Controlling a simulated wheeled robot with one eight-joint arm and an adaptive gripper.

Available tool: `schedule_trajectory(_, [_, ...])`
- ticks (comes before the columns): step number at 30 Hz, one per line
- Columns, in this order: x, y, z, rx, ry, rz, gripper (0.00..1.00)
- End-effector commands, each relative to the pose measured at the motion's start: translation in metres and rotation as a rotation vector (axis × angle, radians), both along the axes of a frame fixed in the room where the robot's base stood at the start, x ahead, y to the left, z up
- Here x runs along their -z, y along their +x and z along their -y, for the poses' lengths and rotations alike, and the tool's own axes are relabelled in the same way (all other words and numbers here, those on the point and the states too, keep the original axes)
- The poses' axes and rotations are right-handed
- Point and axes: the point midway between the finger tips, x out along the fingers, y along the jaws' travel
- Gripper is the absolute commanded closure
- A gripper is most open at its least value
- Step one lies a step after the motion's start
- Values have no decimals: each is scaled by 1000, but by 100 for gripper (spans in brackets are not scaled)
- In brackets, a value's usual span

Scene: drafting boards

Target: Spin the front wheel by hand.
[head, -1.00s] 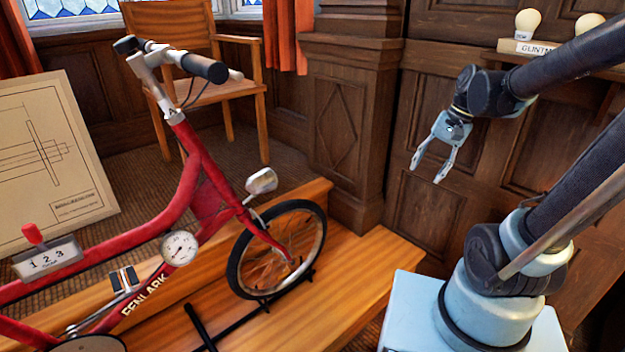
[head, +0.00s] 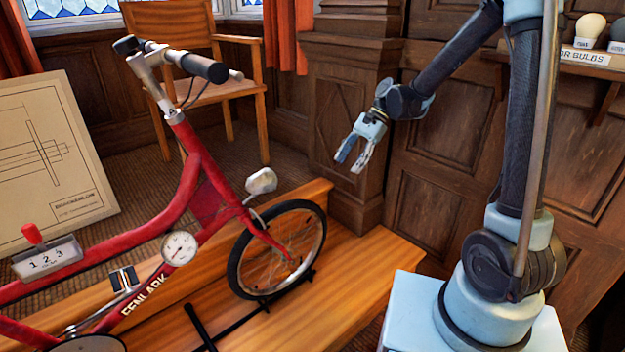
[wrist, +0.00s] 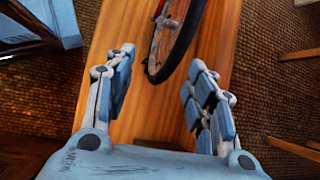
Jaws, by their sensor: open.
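The front wheel (head: 278,249) of the red bicycle (head: 190,205) stands on the wooden platform, with a black tyre and thin spokes. A black stand touches the platform around its lower edge. My gripper (head: 352,165) is open and empty, up and to the right of the wheel in the head view, with its fingers pointing down. In the wrist view, my open gripper (wrist: 160,95) has the wheel (wrist: 172,38) beyond its fingertips, between and above them in the picture. The fingers are apart from the tyre. Only part of the wheel shows in that view.
The wooden platform (head: 345,268) has bare room right of the wheel. A wooden chair (head: 195,85) stands behind the bicycle and a drawing board (head: 55,160) leans at left. A panelled wall and a shelf of bulbs (head: 585,58) are at right.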

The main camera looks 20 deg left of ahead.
Motion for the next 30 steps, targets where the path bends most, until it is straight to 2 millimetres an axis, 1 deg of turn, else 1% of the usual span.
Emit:
schedule_trajectory(1, [7,-1,-15,-4,-2,-24,50])
schedule_trajectory(9, [45,-14,-77,1,-33,-155,50])
schedule_trajectory(12, [57,-20,-95,0,-46,-195,50])
schedule_trajectory(15, [68,-26,-108,0,-57,-226,50])
schedule_trajectory(18, [74,-30,-116,0,-65,-244,50])
schedule_trajectory(21, [78,-32,-120,0,-70,-256,50])
schedule_trajectory(30, [78,-32,-121,0,-71,-258,50])
